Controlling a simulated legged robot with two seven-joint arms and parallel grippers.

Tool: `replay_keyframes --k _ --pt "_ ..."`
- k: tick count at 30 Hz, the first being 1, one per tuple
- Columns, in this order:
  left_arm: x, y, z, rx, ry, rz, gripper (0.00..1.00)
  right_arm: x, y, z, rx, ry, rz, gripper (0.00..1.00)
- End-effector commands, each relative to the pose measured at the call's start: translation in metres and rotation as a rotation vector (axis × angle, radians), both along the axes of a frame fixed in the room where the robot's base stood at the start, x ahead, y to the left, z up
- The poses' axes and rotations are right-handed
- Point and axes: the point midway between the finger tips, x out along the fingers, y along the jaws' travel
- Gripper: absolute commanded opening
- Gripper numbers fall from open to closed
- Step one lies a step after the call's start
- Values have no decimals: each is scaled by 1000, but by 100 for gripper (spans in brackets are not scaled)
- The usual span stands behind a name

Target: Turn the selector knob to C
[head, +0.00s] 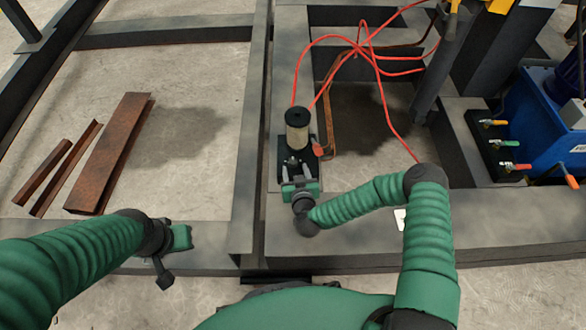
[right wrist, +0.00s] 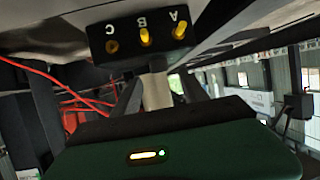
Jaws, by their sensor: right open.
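A small device (head: 297,138) with a black top and beige cylinder stands on a black base on the steel frame. My right gripper (head: 296,170) is open, its fingers pointing at the base's near side. In the right wrist view a dark box (right wrist: 142,36) carries upside-down letters C, B and A. The yellow pieces by B (right wrist: 145,37) and A (right wrist: 180,28) look bright; the one by C (right wrist: 112,46) is dull amber. A pale column (right wrist: 156,90) shows between the fingers. I cannot make out the selector knob or its setting. My left gripper (head: 178,240) is low at left, jaws unclear.
Red hoses (head: 345,40) run behind and right of the device. Rusty steel pieces (head: 112,150) lie on the floor at left. A blue unit (head: 540,115) and a black valve block (head: 492,143) with coloured handles stand at right. Steel beams (head: 250,150) border the work area.

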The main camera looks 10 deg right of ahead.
Motion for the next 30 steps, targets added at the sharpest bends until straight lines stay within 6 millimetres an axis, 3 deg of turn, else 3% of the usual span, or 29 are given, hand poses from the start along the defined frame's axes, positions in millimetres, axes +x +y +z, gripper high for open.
replay_keyframes --k 1,6,17,28,30 --pt "0 0 -12 0 0 0 0 11 -1 -11 1 -1 -3 51" --pt "0 0 -23 0 0 0 0 36 -3 -19 1 1 -1 51" --pt "0 0 -23 0 0 0 0 43 -3 -18 0 1 1 50" --pt "0 0 -23 0 0 0 0 43 -3 -18 0 1 0 1" --pt "0 0 -23 0 0 0 0 43 -3 -18 0 1 0 0"
